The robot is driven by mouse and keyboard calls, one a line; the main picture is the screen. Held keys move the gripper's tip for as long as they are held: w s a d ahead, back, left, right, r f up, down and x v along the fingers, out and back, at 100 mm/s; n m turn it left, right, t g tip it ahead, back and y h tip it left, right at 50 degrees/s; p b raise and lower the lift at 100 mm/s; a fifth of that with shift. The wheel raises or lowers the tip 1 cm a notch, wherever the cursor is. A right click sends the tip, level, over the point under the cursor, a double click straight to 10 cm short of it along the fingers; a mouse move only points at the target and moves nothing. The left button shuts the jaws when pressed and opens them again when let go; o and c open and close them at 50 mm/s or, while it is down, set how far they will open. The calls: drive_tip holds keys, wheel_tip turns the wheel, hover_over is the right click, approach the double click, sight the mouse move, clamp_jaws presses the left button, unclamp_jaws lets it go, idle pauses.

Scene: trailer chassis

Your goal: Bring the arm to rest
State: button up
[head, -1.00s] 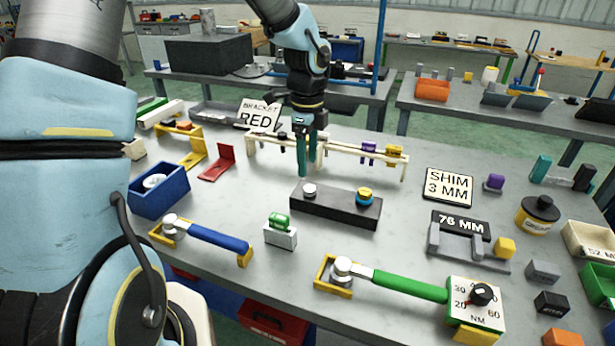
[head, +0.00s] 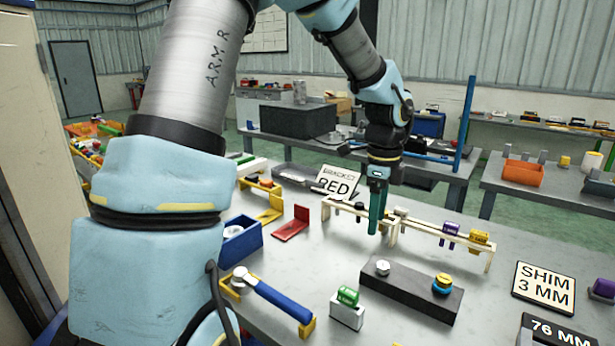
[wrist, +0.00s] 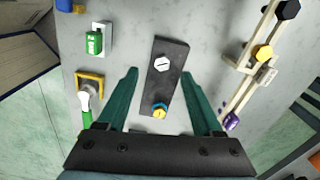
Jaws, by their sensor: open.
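My gripper (head: 377,208) hangs fingers down above the bench, in front of the cream rail rack (head: 412,226) in the head view. In the wrist view its two green fingers (wrist: 163,95) are spread apart with nothing held between them. Below and between them lies the dark block (wrist: 167,75) with a silver bolt and a yellow-and-blue knob; it also shows in the head view (head: 405,294). My arm reaches across from the left, with its upper links filling the left of the head view.
A "BRACKET RED" sign (head: 337,182) and red bracket (head: 292,224) stand near the rack. A blue-handled wrench (head: 280,298), green-topped block (head: 346,308) and blue bin (head: 240,243) lie nearer. A "SHIM 3 MM" sign (head: 545,286) lies right. Bare bench lies around the dark block.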

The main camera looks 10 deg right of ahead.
drive_tip(key=s+a+n, duration=0.2)
drive_tip(key=a+n, duration=1)
drive_tip(key=a, duration=0.1)
drive_tip(key=s+a+f+n+t, duration=0.1)
drive_tip(key=s+a+n, duration=0.2)
drive_tip(key=a+n, duration=0.8)
drive_tip(key=a, duration=0.3)
drive_tip(key=shift+a+f+n+t, duration=0.3)
drive_tip(key=shift+n, duration=0.1)
